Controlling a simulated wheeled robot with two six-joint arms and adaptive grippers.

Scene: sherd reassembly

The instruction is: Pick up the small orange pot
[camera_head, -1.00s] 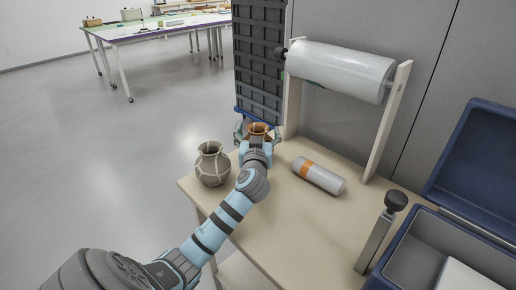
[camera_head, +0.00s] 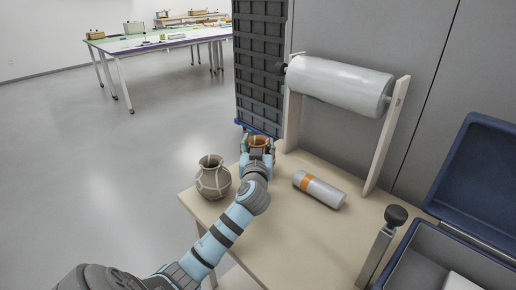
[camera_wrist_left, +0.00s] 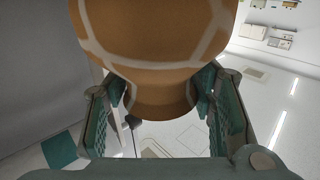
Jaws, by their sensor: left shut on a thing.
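The small orange pot (camera_head: 259,141) is at the back left of the table, in front of the dark ribbed crate stack. My left gripper (camera_head: 258,149) is shut on it, and the fingers and wrist hide its lower part in the head view. In the left wrist view the orange pot (camera_wrist_left: 155,40) fills the top middle, with pale crack lines over its body. The fingers (camera_wrist_left: 160,108) stand on both sides of its narrower part. I cannot tell whether the pot touches the table. My right gripper is not in view.
A grey pot with pale seams (camera_head: 213,180) stands close left of my left arm. A grey cylinder with an orange band (camera_head: 319,189) lies to the right. A roll on a wooden stand (camera_head: 340,86) rises behind. An open blue box (camera_head: 440,258) is at front right. The table's middle is clear.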

